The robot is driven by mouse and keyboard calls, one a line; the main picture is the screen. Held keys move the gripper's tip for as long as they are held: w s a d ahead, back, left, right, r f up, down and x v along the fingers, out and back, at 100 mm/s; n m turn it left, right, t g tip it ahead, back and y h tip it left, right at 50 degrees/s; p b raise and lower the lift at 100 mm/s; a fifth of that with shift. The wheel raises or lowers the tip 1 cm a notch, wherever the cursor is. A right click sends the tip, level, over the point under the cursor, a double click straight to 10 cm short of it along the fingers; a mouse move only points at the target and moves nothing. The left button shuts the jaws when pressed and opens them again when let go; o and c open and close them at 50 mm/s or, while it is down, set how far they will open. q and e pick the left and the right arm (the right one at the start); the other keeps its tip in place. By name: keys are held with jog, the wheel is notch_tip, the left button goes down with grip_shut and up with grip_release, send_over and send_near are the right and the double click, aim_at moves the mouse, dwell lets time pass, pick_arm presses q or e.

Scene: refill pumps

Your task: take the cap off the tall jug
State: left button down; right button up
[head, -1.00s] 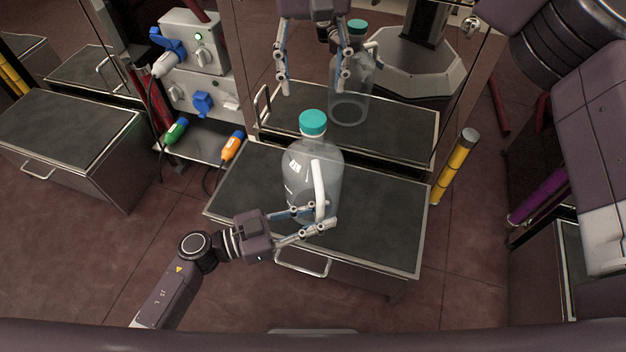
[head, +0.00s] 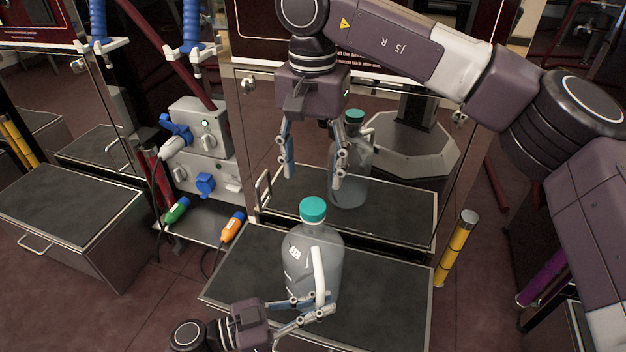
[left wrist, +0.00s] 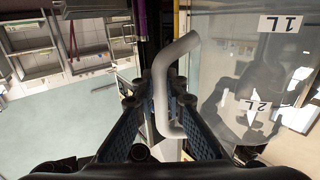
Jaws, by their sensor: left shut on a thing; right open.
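The tall jug (head: 312,262) is clear, with a teal cap (head: 313,209) on its neck and a white side handle (head: 319,275). It stands upright on the dark-topped bench. My left gripper (head: 309,306) is shut on the handle, low on the jug. The left wrist view shows the handle (left wrist: 168,95) between the fingers and the jug's wall (left wrist: 245,80) with volume labels beside it. My right gripper (head: 312,182) is open and empty, pointing down, with its fingertips just above the cap in the picture. The exact gap to the cap is unclear.
The bench (head: 385,300) has free room right of the jug. A shiny panel behind mirrors the jug (head: 350,165). A yellow post (head: 455,248) stands at right. Green (head: 177,210) and orange (head: 232,227) connectors lie on a shelf at left.

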aim_at(313, 206)
jog(key=m, duration=2.1)
jog(key=shift+m, duration=0.4)
jog(key=m, duration=1.7)
jog(key=shift+m, duration=0.4)
jog(key=m, duration=0.9)
jog(key=shift+f+m, duration=0.3)
jog(key=shift+f, duration=0.2)
notch_tip(313, 206, down, 7)
